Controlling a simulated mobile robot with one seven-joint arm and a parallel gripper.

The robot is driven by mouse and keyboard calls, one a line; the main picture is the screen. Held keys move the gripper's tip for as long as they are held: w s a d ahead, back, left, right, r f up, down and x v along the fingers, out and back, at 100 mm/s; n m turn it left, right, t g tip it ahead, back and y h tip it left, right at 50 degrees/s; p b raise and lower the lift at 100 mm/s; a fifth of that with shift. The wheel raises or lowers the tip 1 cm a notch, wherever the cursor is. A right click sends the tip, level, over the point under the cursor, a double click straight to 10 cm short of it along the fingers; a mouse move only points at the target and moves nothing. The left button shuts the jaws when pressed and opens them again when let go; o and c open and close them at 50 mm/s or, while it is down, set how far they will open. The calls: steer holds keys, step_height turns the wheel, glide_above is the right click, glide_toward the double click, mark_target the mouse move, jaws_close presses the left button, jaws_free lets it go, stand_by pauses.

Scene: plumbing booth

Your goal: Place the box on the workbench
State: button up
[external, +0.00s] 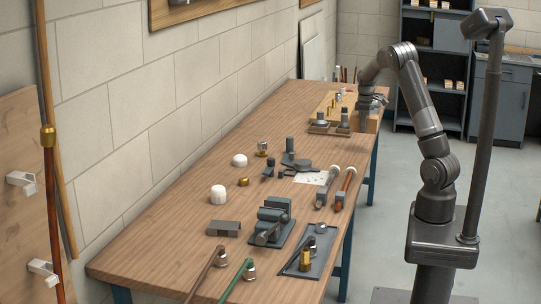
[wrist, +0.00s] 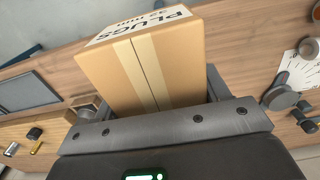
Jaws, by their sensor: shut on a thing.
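A cardboard box (wrist: 150,62) with pale tape and a white label reading "PLUGS" fills the upper middle of the wrist view. My gripper (wrist: 152,98) is shut on it, with one finger on each side. In the external view my gripper (external: 372,100) is over the far right part of the workbench (external: 165,245). There the box is hard to tell from the tan wooden shapes below the gripper. The wooden workbench top lies behind the box in the wrist view. I cannot tell whether the box touches it.
A wooden block with brass fittings (wrist: 35,132) is left of the box. Grey metal parts (wrist: 284,94) and a paper sheet (wrist: 298,62) lie to the right. A vise (external: 270,224), white caps and tools occupy the near workbench. Bare wood shows along the wall side.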

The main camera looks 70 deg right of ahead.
glide_above(340, 153)
step_height(340, 153, down, 6)
steer(key=shift+d+f, duration=0.1)
steer(key=shift+f, duration=1.95)
steer(key=shift+f, duration=0.1)
steer(key=o, duration=1.2)
steer(key=shift+c, duration=0.2)
step_height(340, 153, up, 12)
